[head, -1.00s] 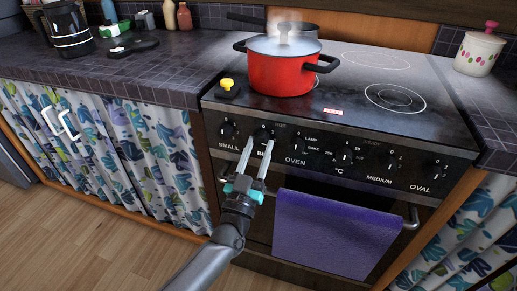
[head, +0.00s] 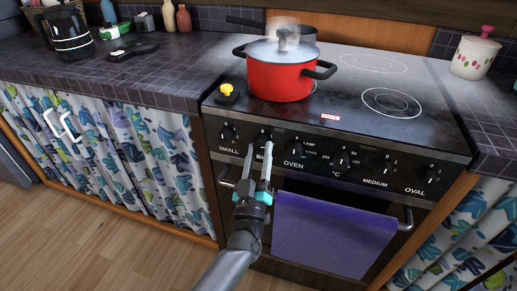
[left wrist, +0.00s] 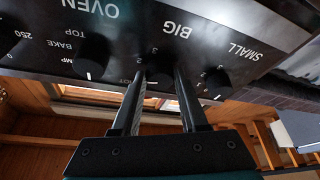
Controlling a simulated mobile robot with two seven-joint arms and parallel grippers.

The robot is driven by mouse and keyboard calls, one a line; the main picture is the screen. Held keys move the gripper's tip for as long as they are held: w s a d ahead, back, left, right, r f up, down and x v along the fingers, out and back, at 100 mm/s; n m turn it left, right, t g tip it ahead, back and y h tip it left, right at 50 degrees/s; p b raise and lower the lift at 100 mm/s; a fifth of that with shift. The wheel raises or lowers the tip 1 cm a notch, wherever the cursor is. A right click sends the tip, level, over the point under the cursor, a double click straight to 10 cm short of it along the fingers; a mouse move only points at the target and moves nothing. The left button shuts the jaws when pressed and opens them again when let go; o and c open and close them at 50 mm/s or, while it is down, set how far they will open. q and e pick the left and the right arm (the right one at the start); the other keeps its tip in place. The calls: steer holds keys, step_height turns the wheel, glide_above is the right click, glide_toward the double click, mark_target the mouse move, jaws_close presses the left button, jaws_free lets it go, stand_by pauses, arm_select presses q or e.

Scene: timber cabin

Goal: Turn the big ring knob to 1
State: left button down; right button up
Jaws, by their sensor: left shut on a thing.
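My right gripper is not in view.
The small knob (head: 227,133) is just left and the oven knob (head: 294,146) just right. A steaming red pot (head: 280,80) stands on the hob. A purple towel (head: 330,235) hangs on the oven handle. A yellow button (head: 227,90) sits at the hob's front left corner.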

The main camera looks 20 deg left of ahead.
arm_select(q)
steer(key=n+y+p, duration=0.1)
steer(key=n, duration=0.1)
steer(key=n+g+y, duration=0.1)
steer(key=n, duration=0.1)
steer(key=shift+d+r+n+p, duration=0.15)
steer(key=shift+n+p, duration=0.15)
steer(key=shift+p, duration=0.05)
steer(key=shift+n+g+y+p, duration=0.5)
steer(key=shift+n+p, duration=0.1)
steer(key=shift+n, duration=0.7)
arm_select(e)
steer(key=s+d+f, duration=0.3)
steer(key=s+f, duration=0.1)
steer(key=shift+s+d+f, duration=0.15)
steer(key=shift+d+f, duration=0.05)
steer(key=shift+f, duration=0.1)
arm_select(q)
steer(key=shift+c, duration=2.2)
jaws_free()
